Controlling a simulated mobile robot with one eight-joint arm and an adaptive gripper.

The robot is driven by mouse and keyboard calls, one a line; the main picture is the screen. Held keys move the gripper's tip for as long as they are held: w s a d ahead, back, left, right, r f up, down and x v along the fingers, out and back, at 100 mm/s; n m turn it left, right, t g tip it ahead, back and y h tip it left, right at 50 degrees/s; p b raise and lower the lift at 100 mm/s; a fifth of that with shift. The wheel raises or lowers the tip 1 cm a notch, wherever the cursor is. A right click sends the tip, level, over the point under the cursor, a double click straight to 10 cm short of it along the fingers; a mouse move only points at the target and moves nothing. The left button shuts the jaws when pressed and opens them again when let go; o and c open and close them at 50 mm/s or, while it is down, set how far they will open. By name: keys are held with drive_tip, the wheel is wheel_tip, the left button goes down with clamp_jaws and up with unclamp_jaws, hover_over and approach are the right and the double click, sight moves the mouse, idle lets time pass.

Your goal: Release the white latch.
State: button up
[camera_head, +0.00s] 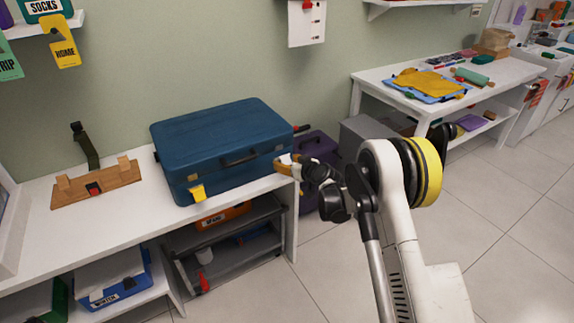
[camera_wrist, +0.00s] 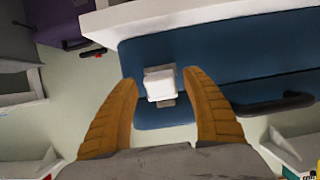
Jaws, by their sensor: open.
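A closed blue suitcase (camera_head: 215,140) lies on the white bench. The white latch (camera_wrist: 160,84) is on the suitcase's front, shown clearly in the wrist view. In the head view the white latch (camera_head: 285,159) is small and partly hidden by my gripper (camera_head: 287,166). In the wrist view my gripper (camera_wrist: 161,77) is open, with one orange finger on each side of the latch and a visible gap on both sides. It holds nothing. I cannot tell how far the fingertips are from the suitcase face. A yellow latch (camera_head: 197,193) is at the suitcase's other front corner.
A dark handle (camera_wrist: 272,104) sits on the suitcase front, right of my gripper in the wrist view. The white bench (camera_head: 120,235) has a wooden block piece (camera_head: 118,185) at its left. A purple case (camera_head: 316,160) stands on the floor beyond the bench end.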

drive_tip(key=c, duration=1.2)
drive_tip(key=shift+s+f+t+y, duration=0.1)
drive_tip(key=shift+f+t+y, duration=0.35)
drive_tip(key=shift+t+y, duration=0.35)
drive_tip(key=o, duration=1.2)
drive_tip(key=shift+s+d, duration=0.1)
drive_tip(key=shift+d, duration=0.05)
